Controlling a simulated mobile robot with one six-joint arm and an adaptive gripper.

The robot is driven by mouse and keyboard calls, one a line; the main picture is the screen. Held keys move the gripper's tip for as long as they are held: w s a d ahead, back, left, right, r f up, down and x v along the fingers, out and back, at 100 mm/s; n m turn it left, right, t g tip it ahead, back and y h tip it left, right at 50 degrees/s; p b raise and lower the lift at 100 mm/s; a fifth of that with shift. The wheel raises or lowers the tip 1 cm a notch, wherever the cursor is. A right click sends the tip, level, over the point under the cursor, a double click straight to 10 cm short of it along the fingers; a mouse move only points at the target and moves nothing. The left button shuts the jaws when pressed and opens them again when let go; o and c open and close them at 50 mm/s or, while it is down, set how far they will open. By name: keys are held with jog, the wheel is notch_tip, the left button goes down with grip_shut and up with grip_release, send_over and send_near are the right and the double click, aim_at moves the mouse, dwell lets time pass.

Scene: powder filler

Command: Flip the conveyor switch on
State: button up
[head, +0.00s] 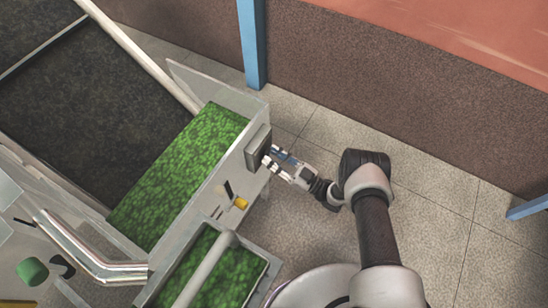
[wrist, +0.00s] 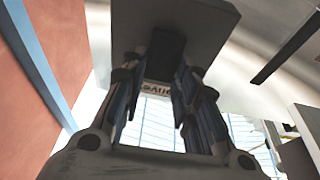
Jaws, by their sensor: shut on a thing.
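The conveyor switch is a dark grey box (head: 258,148) on the end panel of the machine, and it fills the top middle of the wrist view (wrist: 205,22). A dark lever (wrist: 165,52) comes down from the box between my fingers. My gripper (head: 271,157) reaches the box from the right. In the wrist view, my gripper (wrist: 160,80) has a finger on each side of the lever and is shut on it. A pale strip with dark lettering (wrist: 157,89) shows beyond the fingers. The lever is hidden in the head view, so its on or off position is unclear.
The machine's conveyor bed (head: 175,175) holds green material, with a second green-filled trough (head: 205,270) below. A yellow knob (head: 241,203) sits on the panel near my gripper. A blue post (head: 252,45) stands behind. The tiled floor (head: 440,220) on the right is clear.

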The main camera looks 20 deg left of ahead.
jog(key=o, duration=1.1)
jog(key=shift+c, duration=0.2)
jog(key=v, duration=1.2)
jog(key=shift+r, duration=0.1)
